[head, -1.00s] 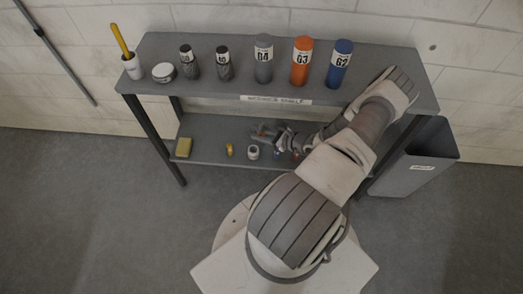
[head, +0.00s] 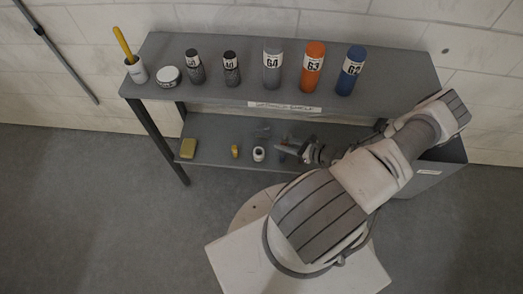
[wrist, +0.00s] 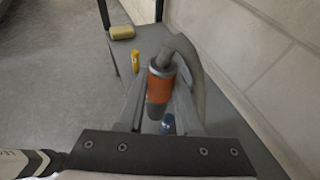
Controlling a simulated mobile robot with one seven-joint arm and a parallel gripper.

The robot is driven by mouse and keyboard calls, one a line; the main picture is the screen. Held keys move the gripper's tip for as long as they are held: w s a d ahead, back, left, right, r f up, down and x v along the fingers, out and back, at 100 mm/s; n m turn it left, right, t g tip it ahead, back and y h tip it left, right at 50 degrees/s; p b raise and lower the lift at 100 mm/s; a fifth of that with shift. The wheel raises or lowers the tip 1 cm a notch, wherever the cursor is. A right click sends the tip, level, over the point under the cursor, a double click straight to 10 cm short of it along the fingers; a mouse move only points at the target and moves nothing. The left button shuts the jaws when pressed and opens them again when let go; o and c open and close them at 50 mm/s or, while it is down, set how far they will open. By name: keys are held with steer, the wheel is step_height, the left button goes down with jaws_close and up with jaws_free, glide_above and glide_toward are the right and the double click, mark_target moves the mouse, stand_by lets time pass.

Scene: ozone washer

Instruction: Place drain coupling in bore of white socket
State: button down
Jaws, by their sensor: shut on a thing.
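The drain coupling (wrist: 160,85) shows in the wrist view as a piece with an orange band, grey ends and a curved grey hose. My gripper (wrist: 160,94) is shut on it, with one finger on each side. The white socket (head: 258,154) stands on the lower shelf in the head view, with a dark opening on top. My gripper (head: 286,149) is just right of the socket there, apart from it. The socket does not show in the wrist view. The coupling is too small and dark to make out clearly in the head view.
A blue item (wrist: 167,124) shows beneath my fingers. The upper shelf (head: 205,101) with several bottles overhangs the back. A grey bin (head: 425,178) stands right.

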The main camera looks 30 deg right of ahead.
steer(key=shift+w+a+f+b, duration=0.75)
steer(key=shift+w+a+f, duration=0.25)
steer(key=shift+w+f, duration=0.55)
steer(key=shift+w+a+f+b, duration=0.8)
steer(key=shift+w+a+f, duration=0.35)
steer(key=shift+f, duration=0.65)
steer(key=shift+w+a+f+b, duration=0.85)
steer(key=shift+w+f, duration=0.55)
steer(key=shift+f, duration=0.3)
steer(key=shift+f, duration=0.15)
steer(key=c, duration=0.6)
jaws_free()
steer(key=shift+r, duration=0.25)
steer(key=p+v, duration=0.3)
steer(key=v, duration=0.9)
steer(key=shift+f, duration=0.1)
